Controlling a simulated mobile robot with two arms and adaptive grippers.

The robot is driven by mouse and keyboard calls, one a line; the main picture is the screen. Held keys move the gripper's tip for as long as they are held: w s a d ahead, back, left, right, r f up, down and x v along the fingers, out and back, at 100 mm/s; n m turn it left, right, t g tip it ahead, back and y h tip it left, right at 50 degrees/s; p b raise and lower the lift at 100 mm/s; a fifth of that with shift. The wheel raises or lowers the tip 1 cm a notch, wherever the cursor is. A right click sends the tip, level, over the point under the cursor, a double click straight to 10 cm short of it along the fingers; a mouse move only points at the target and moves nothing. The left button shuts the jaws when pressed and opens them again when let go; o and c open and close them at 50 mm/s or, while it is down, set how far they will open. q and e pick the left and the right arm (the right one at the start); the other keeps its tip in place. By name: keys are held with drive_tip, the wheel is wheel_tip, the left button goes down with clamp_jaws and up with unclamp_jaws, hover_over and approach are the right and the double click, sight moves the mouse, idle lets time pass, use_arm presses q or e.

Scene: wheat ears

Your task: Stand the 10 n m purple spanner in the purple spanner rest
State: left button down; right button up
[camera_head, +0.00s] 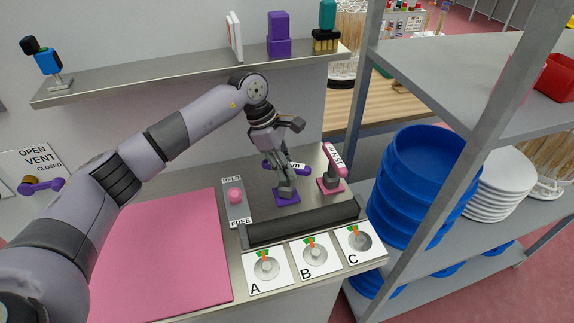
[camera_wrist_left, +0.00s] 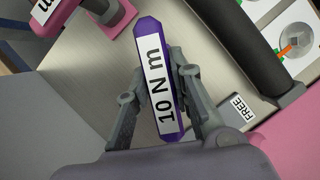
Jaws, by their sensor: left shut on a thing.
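The purple spanner (camera_wrist_left: 158,85), labelled 10 N m, lies between the two fingers of my left gripper (camera_wrist_left: 152,85). In the head view the purple spanner (camera_head: 271,167) shows on both sides of my left gripper (camera_head: 285,178), which is shut on it. The purple spanner rest (camera_head: 288,197) stands on the bench directly below the gripper, partly covered by it. I cannot tell whether the spanner's lower end touches the rest. My right gripper is not in view.
A pink spanner (camera_head: 333,165) stands in a pink rest (camera_head: 330,187) just right of the purple one. A HELD/FREE plate (camera_head: 237,211) with a pink knob is to the left. A dark bar (camera_head: 300,223) and cards A, B, C lie in front. A shelf post (camera_head: 367,85) stands right.

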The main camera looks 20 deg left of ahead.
use_arm(q)
drive_tip(key=shift+f, duration=0.3)
drive_tip(key=c, duration=1.3)
unclamp_jaws()
drive_tip(key=shift+c, duration=0.2)
